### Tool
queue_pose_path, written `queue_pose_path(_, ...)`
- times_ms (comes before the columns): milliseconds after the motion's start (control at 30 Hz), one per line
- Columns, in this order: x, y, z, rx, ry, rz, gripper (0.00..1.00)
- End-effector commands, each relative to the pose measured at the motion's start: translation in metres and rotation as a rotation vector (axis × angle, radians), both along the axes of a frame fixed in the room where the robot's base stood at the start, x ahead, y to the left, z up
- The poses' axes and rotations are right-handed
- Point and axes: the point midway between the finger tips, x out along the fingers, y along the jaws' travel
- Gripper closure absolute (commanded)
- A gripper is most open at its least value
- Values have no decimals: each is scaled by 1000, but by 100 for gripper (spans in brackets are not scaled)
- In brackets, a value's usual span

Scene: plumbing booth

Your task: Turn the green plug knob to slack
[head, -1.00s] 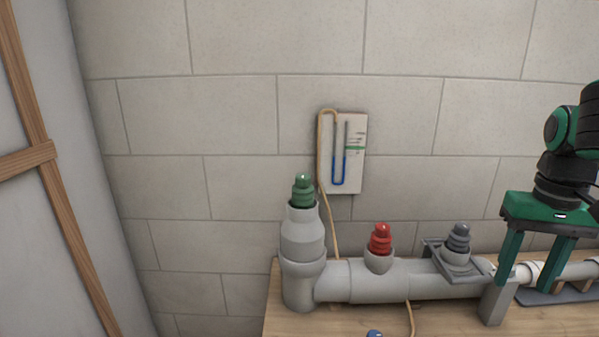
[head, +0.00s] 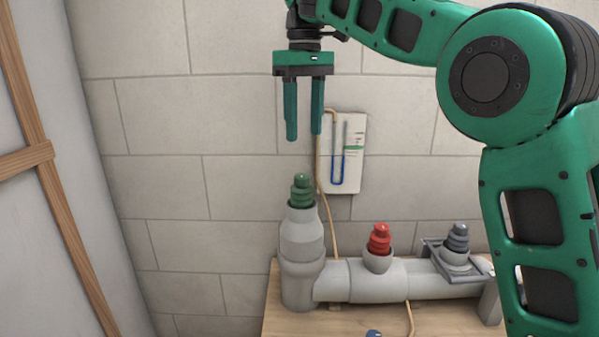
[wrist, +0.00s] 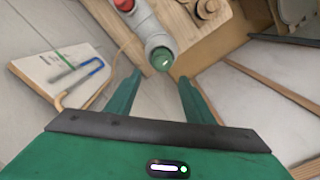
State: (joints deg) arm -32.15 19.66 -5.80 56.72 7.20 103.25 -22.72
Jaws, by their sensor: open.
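The green plug knob (head: 302,190) sits upright on top of the grey vertical pipe (head: 302,240) at the left end of the pipework. It also shows in the wrist view (wrist: 162,60), seen from above, beyond and between the fingertips. My gripper (head: 303,137) points down above the knob, open and empty, with a clear gap between the fingertips and the knob. In the wrist view the two fingers (wrist: 160,77) stand apart on either side of the line to the knob.
A red plug (head: 379,240) and a dark grey plug (head: 457,238) sit on the horizontal pipe to the right. A U-tube gauge board (head: 354,180) hangs on the wall behind, with an orange hose (head: 333,225) running down. The wooden bench (head: 350,322) carries the pipework.

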Motion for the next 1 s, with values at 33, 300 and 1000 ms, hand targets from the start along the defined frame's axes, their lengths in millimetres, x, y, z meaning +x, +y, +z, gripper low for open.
queue_pose_path(33,0,4,0,0,0,8,52)
queue_pose_path(300,-2,5,-25,1,2,14,52)
queue_pose_path(1000,-1,5,-107,1,-1,12,52)
